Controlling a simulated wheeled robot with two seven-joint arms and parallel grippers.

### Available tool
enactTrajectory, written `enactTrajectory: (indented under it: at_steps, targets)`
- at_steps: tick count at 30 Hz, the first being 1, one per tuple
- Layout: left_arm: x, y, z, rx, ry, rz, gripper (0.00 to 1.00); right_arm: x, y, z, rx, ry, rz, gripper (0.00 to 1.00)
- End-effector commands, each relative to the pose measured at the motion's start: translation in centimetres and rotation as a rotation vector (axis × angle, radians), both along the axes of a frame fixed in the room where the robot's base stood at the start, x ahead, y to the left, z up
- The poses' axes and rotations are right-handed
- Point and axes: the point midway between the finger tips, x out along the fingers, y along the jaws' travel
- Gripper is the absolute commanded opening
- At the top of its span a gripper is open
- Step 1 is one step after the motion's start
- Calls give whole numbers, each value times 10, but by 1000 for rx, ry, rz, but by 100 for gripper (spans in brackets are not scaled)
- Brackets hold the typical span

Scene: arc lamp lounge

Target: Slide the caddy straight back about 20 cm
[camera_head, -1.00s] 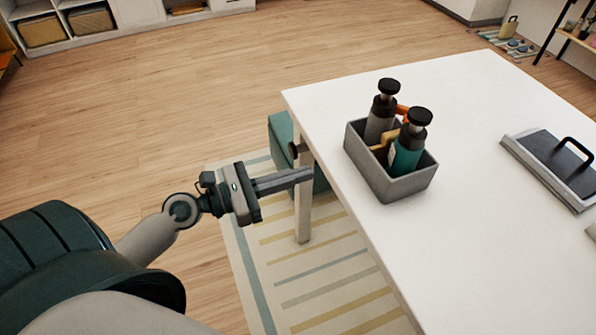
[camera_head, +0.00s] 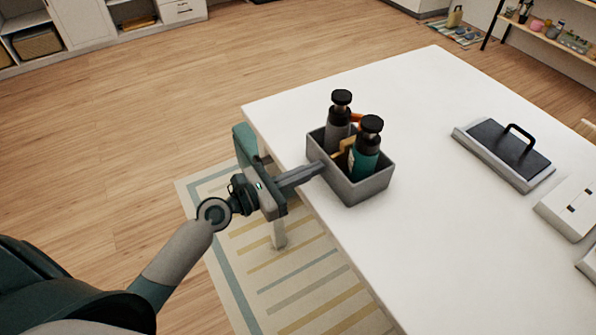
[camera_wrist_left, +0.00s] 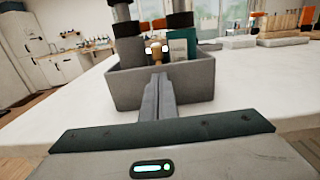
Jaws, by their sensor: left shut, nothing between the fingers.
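The grey caddy (camera_head: 362,187) stands upright on the white table (camera_head: 430,240), close to its left edge. It holds a grey bottle and a teal bottle, both with black tops, and some orange and yellow-handled items. My left gripper (camera_head: 320,167) is shut and empty, its fingertips at the caddy's near left wall. In the left wrist view the shut fingers (camera_wrist_left: 158,95) point at the caddy's wall (camera_wrist_left: 195,85); whether they touch it I cannot tell. My right gripper is not in view.
A dark-topped tray with a black handle (camera_head: 505,150) lies right of the caddy. White items (camera_head: 570,207) lie nearer at the right edge. The tabletop behind the caddy is clear.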

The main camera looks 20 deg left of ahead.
Motion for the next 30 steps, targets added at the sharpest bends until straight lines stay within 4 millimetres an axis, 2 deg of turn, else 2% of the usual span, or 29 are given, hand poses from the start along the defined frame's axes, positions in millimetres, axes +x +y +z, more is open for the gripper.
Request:
enactTrajectory:
  at_steps: [17,23,30]
  targets:
    - [8,-6,1,-1,-1,1,0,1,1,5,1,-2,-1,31]
    - [32,-24,6,-3,0,2,0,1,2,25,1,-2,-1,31]
    - [78,-61,5,-3,-1,1,0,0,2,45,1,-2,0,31]
